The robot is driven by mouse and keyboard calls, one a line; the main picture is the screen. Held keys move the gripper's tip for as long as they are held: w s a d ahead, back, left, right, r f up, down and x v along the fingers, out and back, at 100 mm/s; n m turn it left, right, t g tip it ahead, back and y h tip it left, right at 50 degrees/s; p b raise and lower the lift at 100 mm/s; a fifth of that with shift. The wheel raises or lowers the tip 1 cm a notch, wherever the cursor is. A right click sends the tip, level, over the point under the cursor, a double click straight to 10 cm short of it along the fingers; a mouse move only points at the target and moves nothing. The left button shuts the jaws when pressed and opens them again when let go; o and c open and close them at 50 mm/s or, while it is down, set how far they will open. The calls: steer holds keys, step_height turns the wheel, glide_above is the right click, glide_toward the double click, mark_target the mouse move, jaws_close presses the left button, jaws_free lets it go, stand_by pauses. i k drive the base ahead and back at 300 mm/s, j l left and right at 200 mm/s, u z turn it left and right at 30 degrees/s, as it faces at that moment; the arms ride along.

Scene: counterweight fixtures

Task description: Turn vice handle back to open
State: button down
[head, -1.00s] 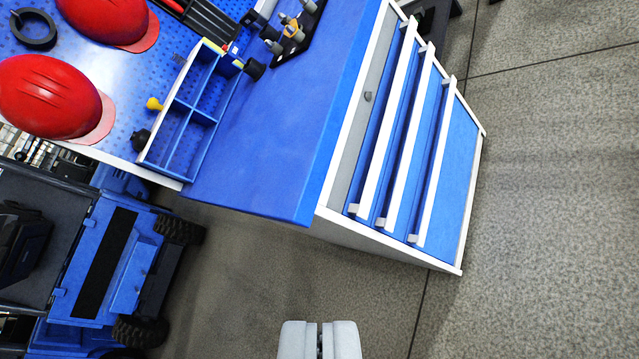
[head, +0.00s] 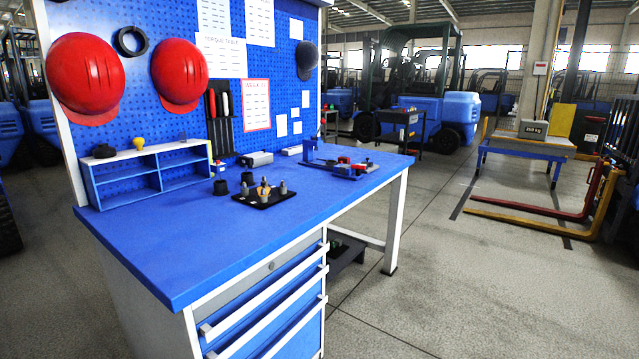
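No vice handle can be made out clearly. At the far right end of the blue workbench (head: 230,225) stands a small blue fixture (head: 310,150), with red and black parts (head: 346,167) beside it. It is too small to tell whether this is the vice or how its handle stands. My gripper is out of view, and nothing held by it shows.
Red helmets (head: 85,75) hang on the pegboard. A 250 kg weight (head: 533,129) sits on a table (head: 500,146). Open floor lies right.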

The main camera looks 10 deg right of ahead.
mark_target(358, 169)
steer(key=i+l+z, duration=0.1)
steer(key=i+l, duration=0.15)
steer(key=i, duration=0.45)
steer(key=i+l+z, duration=0.1)
steer(key=i+l, duration=0.15)
steer(key=i, duration=0.45)
steer(key=i+l, duration=0.15)
steer(key=i, duration=0.55)
steer(key=i+l+z, duration=0.15)
steer(key=i, duration=0.55)
